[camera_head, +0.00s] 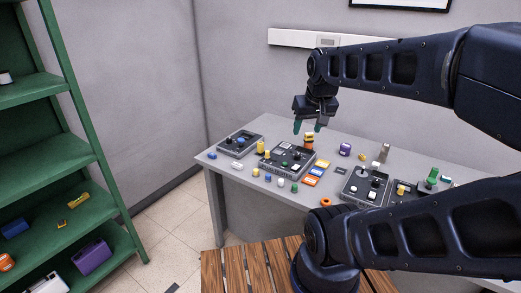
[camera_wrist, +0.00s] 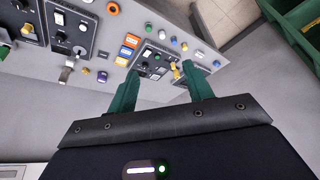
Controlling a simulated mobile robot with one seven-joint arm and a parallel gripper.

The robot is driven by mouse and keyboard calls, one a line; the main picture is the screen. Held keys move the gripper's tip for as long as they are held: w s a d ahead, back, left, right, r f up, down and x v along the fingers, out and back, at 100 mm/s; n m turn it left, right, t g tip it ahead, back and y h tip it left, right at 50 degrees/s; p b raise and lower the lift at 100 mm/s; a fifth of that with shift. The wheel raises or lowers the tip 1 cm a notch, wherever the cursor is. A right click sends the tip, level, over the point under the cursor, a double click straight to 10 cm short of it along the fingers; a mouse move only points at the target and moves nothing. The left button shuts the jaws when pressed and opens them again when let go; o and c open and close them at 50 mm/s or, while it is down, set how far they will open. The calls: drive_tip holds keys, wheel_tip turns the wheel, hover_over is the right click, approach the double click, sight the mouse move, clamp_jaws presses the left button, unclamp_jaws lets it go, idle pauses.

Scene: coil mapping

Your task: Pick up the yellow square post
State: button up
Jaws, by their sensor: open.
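A yellow upright post (camera_head: 261,146) stands at the left side of the middle dark control panel (camera_head: 290,160) on the grey table. Whether it is square is too small to tell. In the wrist view a yellow piece (camera_wrist: 177,72) shows close by one green fingertip; I cannot tell for certain that it is the same post. My gripper (camera_head: 308,127) hangs above the table behind the middle panel, right of the yellow post. Its green fingers are apart and empty, as the wrist view (camera_wrist: 160,70) also shows. An orange-and-yellow piece (camera_head: 308,141) stands just below the fingertips.
More panels stand left (camera_head: 239,144) and right (camera_head: 364,187). Small coloured pieces, orange and blue labels (camera_head: 315,172), an orange ring (camera_head: 326,202) and a purple cylinder (camera_head: 345,150) lie between them. A green shelf (camera_head: 80,160) stands left; a wooden slatted surface (camera_head: 235,272) is in front.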

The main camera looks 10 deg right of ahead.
drive_tip(key=w+r+n+g, duration=0.1)
drive_tip(key=w+r+n, duration=0.1)
drive_tip(key=w, duration=1.2)
drive_tip(key=n+g, duration=0.4)
drive_tip(key=n, duration=0.1)
hover_over(260, 148)
drive_tip(key=w, duration=0.2)
drive_tip(key=f, duration=2.9)
drive_tip(key=shift+s+d+f, duration=0.1)
drive_tip(key=shift+d+f, duration=0.1)
drive_tip(key=shift+d, duration=0.2)
drive_tip(key=shift+f, duration=0.5)
wheel_tip(260, 148, down, 5)
drive_tip(key=shift+r, duration=0.1)
drive_tip(key=shift+s+a+f, duration=0.1)
drive_tip(key=shift+f, duration=2.8)
drive_tip(key=shift+c, duration=0.4)
